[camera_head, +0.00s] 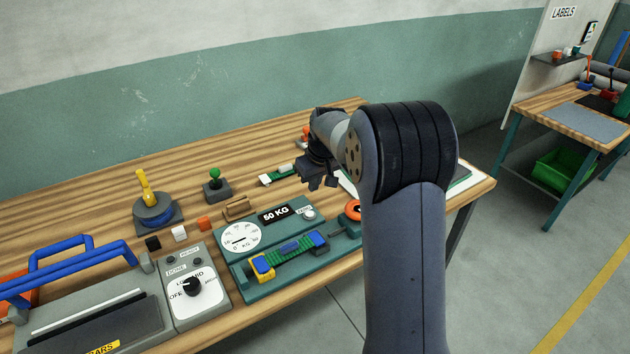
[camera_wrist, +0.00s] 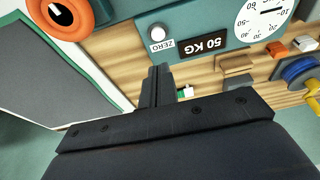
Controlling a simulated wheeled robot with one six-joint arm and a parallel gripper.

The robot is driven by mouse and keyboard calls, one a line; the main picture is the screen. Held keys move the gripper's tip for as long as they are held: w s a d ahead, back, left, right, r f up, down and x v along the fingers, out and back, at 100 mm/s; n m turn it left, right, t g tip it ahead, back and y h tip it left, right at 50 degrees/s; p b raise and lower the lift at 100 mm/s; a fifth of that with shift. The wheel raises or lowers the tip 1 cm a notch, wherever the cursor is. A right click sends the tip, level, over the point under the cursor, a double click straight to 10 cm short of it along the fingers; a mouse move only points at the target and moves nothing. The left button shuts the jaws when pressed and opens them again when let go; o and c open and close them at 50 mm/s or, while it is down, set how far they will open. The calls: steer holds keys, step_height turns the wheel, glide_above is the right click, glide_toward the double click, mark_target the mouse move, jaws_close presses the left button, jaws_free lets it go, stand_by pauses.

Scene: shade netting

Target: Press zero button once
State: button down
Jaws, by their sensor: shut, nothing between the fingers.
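The zero button (camera_head: 309,214) is a small round white button at the back right of the teal scale (camera_head: 240,284), with a ZERO label beside it. It also shows in the wrist view (camera_wrist: 157,33), where the picture is upside down. The scale carries a 50 KG plate (camera_head: 274,213) and a white dial (camera_head: 240,238). My gripper (camera_head: 320,184) is shut and empty, above the table behind the button. In the wrist view my fingertips (camera_wrist: 159,70) appear just below the button, apart from it.
An orange ring (camera_head: 353,209) sits right of the button, partly behind my arm. A green lever (camera_head: 215,182), wooden block (camera_head: 238,209) and yellow-handled lever (camera_head: 150,204) stand to the left. A grey control box (camera_head: 192,287) and blue-handled sealer (camera_head: 82,310) are at front left.

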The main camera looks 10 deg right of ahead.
mark_target(310, 213)
steer(key=x, duration=0.3)
steer(key=p+x, duration=0.1)
steer(key=x, duration=0.2)
steer(key=s+p+x, duration=0.1)
steer(key=x, duration=0.3)
steer(key=shift+d+f, duration=0.15)
steer(key=shift+d, duration=0.05)
steer(key=shift+f, duration=0.1)
